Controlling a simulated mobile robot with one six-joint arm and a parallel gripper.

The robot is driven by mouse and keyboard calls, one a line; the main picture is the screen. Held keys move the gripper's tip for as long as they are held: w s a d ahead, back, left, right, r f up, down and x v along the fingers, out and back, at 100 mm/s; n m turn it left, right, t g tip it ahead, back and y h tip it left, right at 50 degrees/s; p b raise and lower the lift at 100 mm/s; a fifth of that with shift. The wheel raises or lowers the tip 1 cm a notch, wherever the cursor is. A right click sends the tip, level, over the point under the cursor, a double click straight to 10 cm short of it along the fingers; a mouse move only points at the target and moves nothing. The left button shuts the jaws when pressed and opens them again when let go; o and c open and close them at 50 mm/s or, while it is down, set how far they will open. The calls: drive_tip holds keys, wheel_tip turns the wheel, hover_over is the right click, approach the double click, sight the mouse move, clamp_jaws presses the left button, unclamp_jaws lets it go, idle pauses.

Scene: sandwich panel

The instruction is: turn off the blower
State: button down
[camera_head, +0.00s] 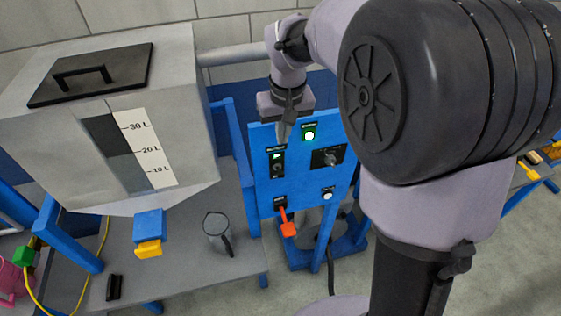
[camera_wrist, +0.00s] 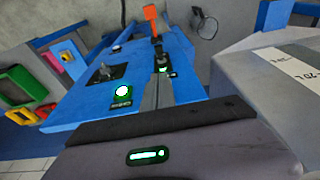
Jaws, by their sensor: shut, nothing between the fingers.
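The blue control panel (camera_head: 296,183) stands upright below my gripper (camera_head: 283,138); it also shows in the wrist view (camera_wrist: 90,103). Its upper left has a black switch (camera_head: 277,168) with a small green lit mark. A bright green lamp (camera_head: 309,135) glows at the upper right, above a black rotary knob (camera_head: 330,157). An orange-red lever (camera_head: 288,224) hangs at the lower left, and a white round button (camera_head: 327,195) sits at the lower right. The labels are too small to read. My gripper is shut and empty, its tips just above the black switch; contact cannot be told.
A grey tank (camera_head: 185,110) with a level scale stands left of the panel. Below it, a grey table (camera_head: 190,261) holds a jug (camera_head: 216,232). A blue and yellow valve (camera_head: 149,232) hangs under the tank. Coloured crates (camera_wrist: 20,90) appear left in the wrist view.

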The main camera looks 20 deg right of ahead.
sight(282, 176)
drive_tip(key=f, duration=0.8)
drive_tip(key=f+b, duration=0.1)
drive_tip(key=f, duration=0.3)
drive_tip(key=shift+w, duration=0.4)
drive_tip(key=shift+f+b, duration=0.1)
drive_tip(key=shift+b, duration=0.3)
drive_tip(key=f+t+b, duration=0.1)
drive_tip(key=b, duration=0.3)
drive_tip(key=shift+s+f+b, duration=0.2)
drive_tip(key=shift+b, duration=0.1)
drive_tip(key=t+b, duration=0.1)
drive_tip(key=b, duration=0.1)
drive_tip(key=s+b, duration=0.1)
drive_tip(key=b, duration=0.2)
drive_tip(key=shift+f+t, duration=0.3)
drive_tip(key=shift+t, duration=0.1)
drive_tip(key=shift+s+f+b, duration=0.15)
drive_tip(key=shift+s+b, duration=0.1)
drive_tip(key=shift+b, duration=0.15)
drive_tip(key=shift+w+r+p, duration=0.1)
drive_tip(key=shift+r+p, duration=0.25)
drive_tip(key=shift+r, duration=0.1)
drive_tip(key=shift+r+p, duration=0.55)
drive_tip(key=shift+r, duration=0.1)
